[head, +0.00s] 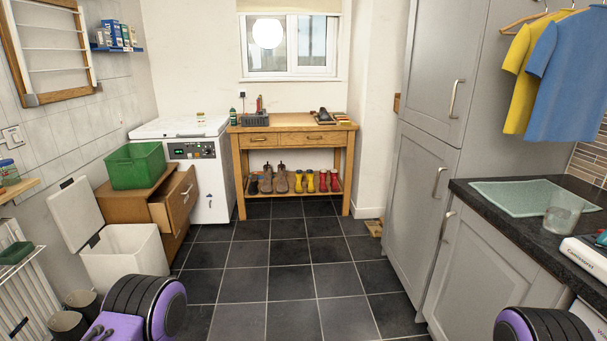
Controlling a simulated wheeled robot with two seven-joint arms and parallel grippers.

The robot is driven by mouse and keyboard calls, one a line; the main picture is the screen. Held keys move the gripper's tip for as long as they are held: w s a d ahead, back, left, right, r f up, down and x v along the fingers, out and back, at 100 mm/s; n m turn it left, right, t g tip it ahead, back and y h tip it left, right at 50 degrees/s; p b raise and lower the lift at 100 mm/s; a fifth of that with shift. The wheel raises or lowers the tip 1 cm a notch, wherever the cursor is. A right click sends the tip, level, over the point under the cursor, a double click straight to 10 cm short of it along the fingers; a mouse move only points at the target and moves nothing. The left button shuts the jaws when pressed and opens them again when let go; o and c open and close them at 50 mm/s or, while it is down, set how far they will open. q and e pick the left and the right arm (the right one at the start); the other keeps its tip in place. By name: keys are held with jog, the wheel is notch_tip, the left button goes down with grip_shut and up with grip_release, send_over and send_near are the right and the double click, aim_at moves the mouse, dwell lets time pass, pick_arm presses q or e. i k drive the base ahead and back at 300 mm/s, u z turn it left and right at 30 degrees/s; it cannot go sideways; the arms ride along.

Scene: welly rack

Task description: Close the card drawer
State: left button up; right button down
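A wooden cabinet (126,205) stands at the left, in front of the white chest freezer. Its upper drawer (181,197) is pulled open toward the right, with a small dark handle on its front. The drawer's inside shows only partly. I cannot read any label that marks it as the card drawer. The wooden bench (240,165) at the back has two drawers (305,138) that look shut. Purple and black parts of my arms show at the bottom left and bottom right. Neither gripper shows.
A green crate (136,166) sits on the cabinet. A white bin (125,258) with its lid raised stands close in front of the cabinet. The chest freezer (205,190) is behind the drawer. Grey cupboards (425,190) line the right. The dark tiled floor (280,275) between is clear.

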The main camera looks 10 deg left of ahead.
aim_at(171, 204)
jog(key=u, duration=0.1)
jog(key=i, duration=2.45)
jog(key=u, duration=1.35)
jog(key=i, duration=1.5)
jog(key=u, duration=1)
jog(key=i, duration=0.3)
jog(key=u, duration=0.2)
